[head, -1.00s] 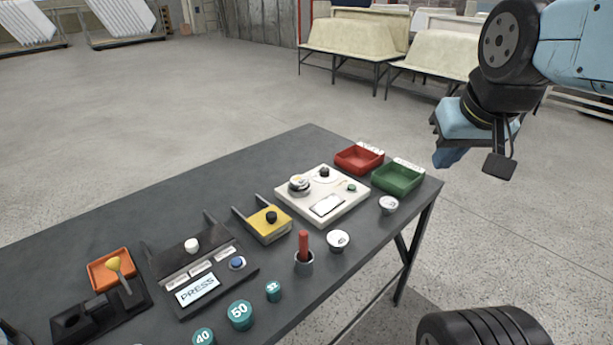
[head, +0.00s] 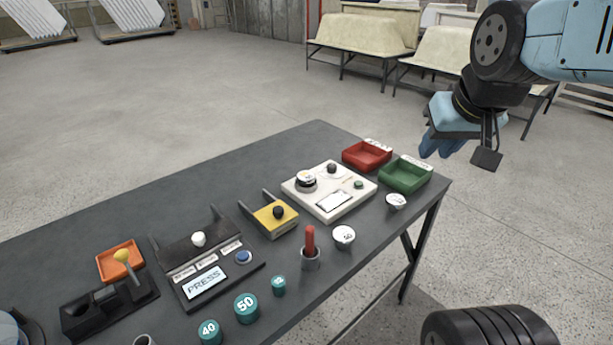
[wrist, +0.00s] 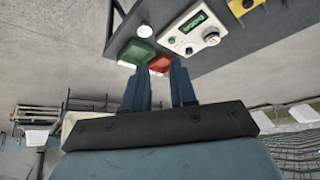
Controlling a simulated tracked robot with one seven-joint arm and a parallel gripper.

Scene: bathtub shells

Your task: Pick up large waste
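No piece clearly recognizable as large waste shows in either view. My gripper (head: 440,146) hangs in the air beyond the right end of the dark table (head: 130,215), apart from everything on it. In the wrist view my gripper (wrist: 159,85) has its two blue fingers apart with nothing between them, so it is open and empty. A red tray (head: 366,155) and a green tray (head: 404,175) sit at the table's right end and look empty. The red tray (wrist: 160,64) and green tray (wrist: 137,53) also show beyond the fingertips in the wrist view.
The table bears a white scale (head: 330,201), a yellow block (head: 273,217), a red-handled tool in a cup (head: 310,257), a press panel (head: 205,270), an orange tray (head: 119,260) and several weights. Cream bathtub shells (head: 360,38) stand behind on racks.

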